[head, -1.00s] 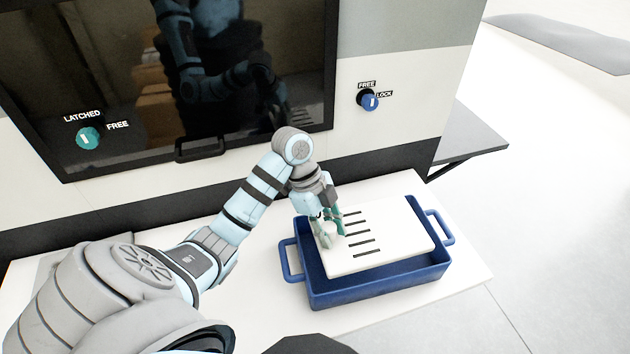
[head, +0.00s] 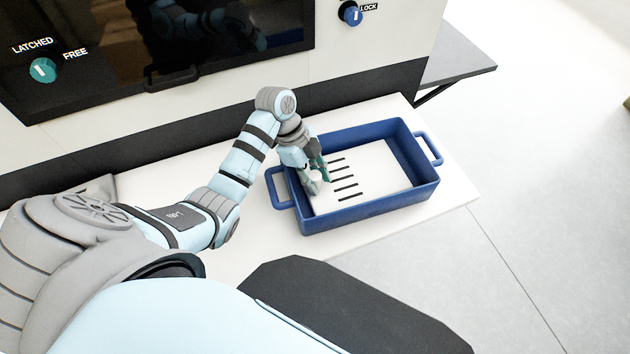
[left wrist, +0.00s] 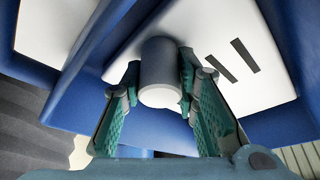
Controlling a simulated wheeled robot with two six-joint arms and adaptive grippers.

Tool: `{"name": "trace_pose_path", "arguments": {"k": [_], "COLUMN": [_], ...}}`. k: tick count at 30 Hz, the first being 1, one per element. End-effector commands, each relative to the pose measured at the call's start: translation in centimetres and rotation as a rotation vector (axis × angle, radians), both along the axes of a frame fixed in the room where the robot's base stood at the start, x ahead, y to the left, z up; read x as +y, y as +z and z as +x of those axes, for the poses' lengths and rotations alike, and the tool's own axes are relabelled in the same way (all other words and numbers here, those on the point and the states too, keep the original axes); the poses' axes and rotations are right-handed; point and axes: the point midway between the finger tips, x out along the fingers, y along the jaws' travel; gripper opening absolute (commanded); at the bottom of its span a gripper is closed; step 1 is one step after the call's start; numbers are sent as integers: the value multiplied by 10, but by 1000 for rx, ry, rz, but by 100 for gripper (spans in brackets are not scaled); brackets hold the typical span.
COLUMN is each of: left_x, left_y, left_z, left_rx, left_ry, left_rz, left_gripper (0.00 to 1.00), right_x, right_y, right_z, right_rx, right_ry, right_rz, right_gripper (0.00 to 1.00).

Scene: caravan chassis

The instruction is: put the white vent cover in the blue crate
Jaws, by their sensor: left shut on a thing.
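The white vent cover (head: 373,170) is a flat white panel with several dark slots. In the head view it lies within the walls of the blue crate (head: 372,205), which stands on a white surface. My left gripper (head: 318,182) reaches into the crate's left side. It is shut on the cover's round knob, which shows between the fingers (left wrist: 160,85) in the left wrist view. Part of the cover (left wrist: 235,50) and the crate's wall (left wrist: 85,65) also show there. Whether the cover touches the crate floor cannot be told. My right gripper is not in view.
The crate stands on a white shelf (head: 240,258) in front of a cabinet with a dark window (head: 100,45). A teal knob (head: 43,70) and a blue knob (head: 351,13) are on its face. A grey side shelf (head: 450,65) juts out at the right.

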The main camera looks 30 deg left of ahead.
Motion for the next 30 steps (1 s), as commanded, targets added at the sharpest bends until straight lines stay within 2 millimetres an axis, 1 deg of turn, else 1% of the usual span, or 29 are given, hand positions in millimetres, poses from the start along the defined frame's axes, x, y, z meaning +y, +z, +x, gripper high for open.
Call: {"name": "trace_pose_path", "arguments": {"k": [7,8,9,11,19,22,30], "left_x": [0,0,0,0,0,1,11], "left_y": [1,1,1,1,2,5,33], "left_z": [0,0,0,0,0,0,0], "left_rx": [0,2,2,0,0,2,1], "left_ry": [1,1,1,1,1,1,2], "left_rz": [2,2,2,2,1,1,2], "left_gripper": [0,30,37,46,47,47,47], "right_x": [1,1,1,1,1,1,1], "right_y": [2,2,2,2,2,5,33], "right_z": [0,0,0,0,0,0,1], "right_rx": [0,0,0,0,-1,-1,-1], "right_ry": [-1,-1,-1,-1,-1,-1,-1], "right_rz": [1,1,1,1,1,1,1], "right_gripper": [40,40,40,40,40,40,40]}}
